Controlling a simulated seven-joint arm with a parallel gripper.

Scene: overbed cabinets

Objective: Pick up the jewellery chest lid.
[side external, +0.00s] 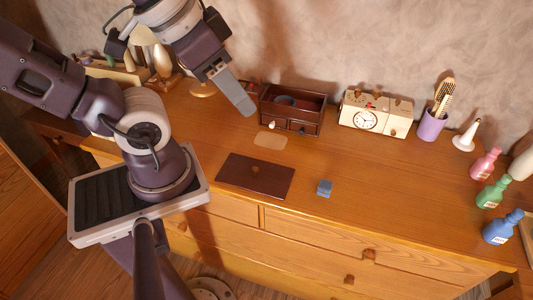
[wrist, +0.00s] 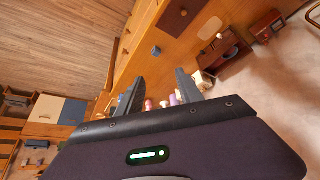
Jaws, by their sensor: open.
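My gripper (side external: 240,103) is above the dresser, left of the chest and behind the lid, and apart from both. In the wrist view its two fingers (wrist: 158,90) are spread with nothing held between them.
A small blue cube (side external: 324,188) lies right of the lid, and a beige pad (side external: 270,140) behind it. A cream clock (side external: 375,114), purple cup with brushes (side external: 432,126) and several bottles (side external: 487,163) stand to the right. The dresser's middle right is clear.

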